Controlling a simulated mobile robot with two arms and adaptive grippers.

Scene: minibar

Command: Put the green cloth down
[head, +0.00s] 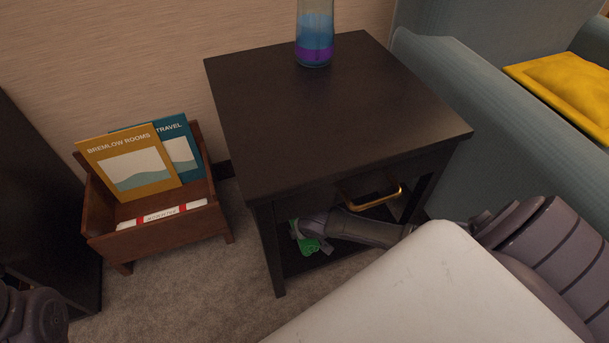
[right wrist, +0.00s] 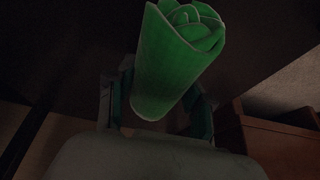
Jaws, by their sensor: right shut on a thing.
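The green cloth (head: 308,246) shows in the head view inside the open lower part of the dark side table (head: 320,110), under its top and drawer. In the right wrist view the cloth (right wrist: 168,68) is a rolled green bundle between the fingers. My right gripper (head: 313,228) is shut on it; its fingers also show in the right wrist view (right wrist: 155,112). My right arm reaches in below the brass drawer handle (head: 372,198). I cannot tell whether the cloth touches the lower shelf. Only a piece of my left arm shows at the lower left; its gripper is out of view.
A blue and purple bottle (head: 314,35) stands at the table's back edge. A wooden magazine rack (head: 160,232) with brochures stands left on the carpet. A blue-grey armchair (head: 470,120) with a yellow cushion (head: 565,90) is close on the right. The table's legs frame the opening.

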